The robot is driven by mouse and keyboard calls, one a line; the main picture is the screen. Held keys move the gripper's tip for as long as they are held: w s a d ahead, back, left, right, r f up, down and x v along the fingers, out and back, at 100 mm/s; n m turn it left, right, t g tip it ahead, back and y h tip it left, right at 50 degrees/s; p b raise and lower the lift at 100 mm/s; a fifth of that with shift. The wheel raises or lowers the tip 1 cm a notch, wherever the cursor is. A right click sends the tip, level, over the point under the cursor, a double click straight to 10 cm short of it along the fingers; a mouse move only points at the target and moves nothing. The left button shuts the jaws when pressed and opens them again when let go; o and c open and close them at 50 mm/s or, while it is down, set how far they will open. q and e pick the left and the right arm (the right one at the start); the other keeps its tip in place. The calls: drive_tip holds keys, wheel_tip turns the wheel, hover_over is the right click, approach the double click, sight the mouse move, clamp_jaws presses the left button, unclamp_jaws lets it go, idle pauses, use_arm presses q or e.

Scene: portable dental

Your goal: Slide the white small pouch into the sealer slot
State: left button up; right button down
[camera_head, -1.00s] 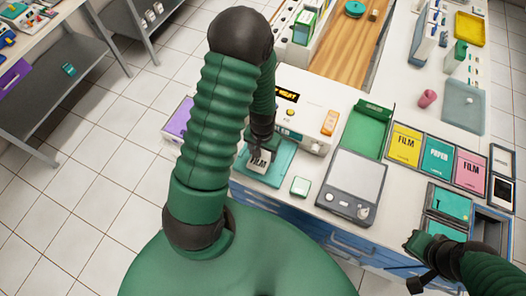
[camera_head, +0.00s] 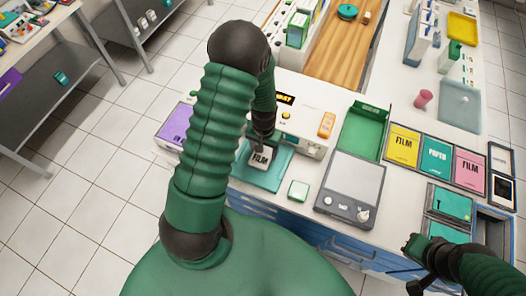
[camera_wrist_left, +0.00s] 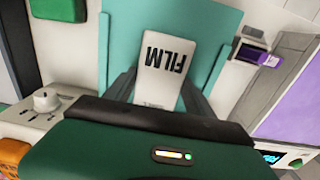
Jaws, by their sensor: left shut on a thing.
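The white small pouch (camera_head: 260,160), marked FILM, is above the teal plate (camera_head: 274,180) in front of the white sealer (camera_head: 312,139). My left gripper (camera_head: 258,148) is shut on the pouch. In the left wrist view the pouch (camera_wrist_left: 165,68) lies between the dark fingers, with the teal plate (camera_wrist_left: 115,40) behind it. The sealer slot is hidden by my left arm and gripper, so I cannot tell whether the pouch touches it. My right gripper (camera_head: 413,262) is at the lower right, away from the pouch; its finger gap is unclear.
A green-lidded small box (camera_head: 299,190) and a grey scale (camera_head: 351,188) stand right of the plate. A green tray (camera_head: 364,130) and FILM and PAPER packs (camera_head: 436,155) lie farther right. A purple panel (camera_head: 175,124) is left of my arm.

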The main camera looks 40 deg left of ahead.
use_arm(q)
drive_tip(key=shift+d+r, duration=0.1)
drive_tip(key=shift+d, duration=0.05)
use_arm(e)
drive_tip(key=shift+s+d, duration=0.1)
drive_tip(key=shift+d, duration=0.05)
use_arm(q)
drive_tip(key=shift+d, duration=0.15)
use_arm(e)
drive_tip(key=shift+d, duration=0.2)
use_arm(q)
drive_tip(key=shift+s+a, duration=0.15)
drive_tip(key=shift+a, duration=0.1)
use_arm(e)
drive_tip(key=shift+a+r, duration=0.1)
drive_tip(key=shift+a, duration=0.1)
use_arm(q)
drive_tip(key=o, duration=1.2)
drive_tip(key=shift+o, duration=1.4)
drive_tip(key=shift+d, duration=0.1)
use_arm(e)
drive_tip(key=shift+d, duration=0.1)
